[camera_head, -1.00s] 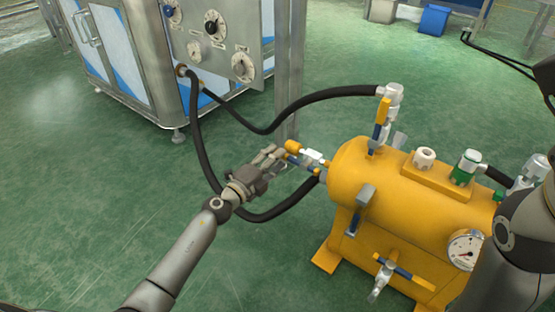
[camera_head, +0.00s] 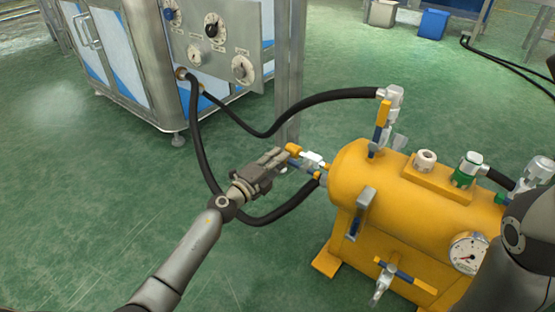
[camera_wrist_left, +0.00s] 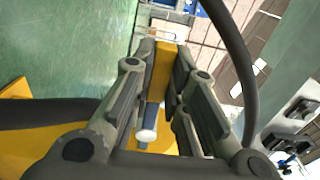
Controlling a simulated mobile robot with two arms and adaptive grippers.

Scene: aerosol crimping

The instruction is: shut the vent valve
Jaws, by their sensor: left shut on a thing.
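The yellow tank (camera_head: 350,185) stands at the right in the head view. A valve (camera_head: 313,160) sticks out from its left end, with a yellow-tipped lever handle (camera_head: 293,148). My left gripper (camera_head: 281,157) reaches this handle from the left. In the left wrist view the yellow handle (camera_wrist_left: 164,72) lies between the two fingers of my left gripper (camera_wrist_left: 163,55), which is shut on it. A pale round stem end (camera_wrist_left: 147,135) shows below. I cannot tell from a label which valve is the vent valve. My right gripper is out of view.
Other levers sit on the tank's top (camera_head: 382,118), front (camera_head: 358,212) and lower front (camera_head: 405,273). A pressure gauge (camera_head: 468,254) is at the right. Black hoses (camera_head: 200,150) run from the steel cabinet (camera_head: 130,70) and loop near my left gripper. The green floor at left is clear.

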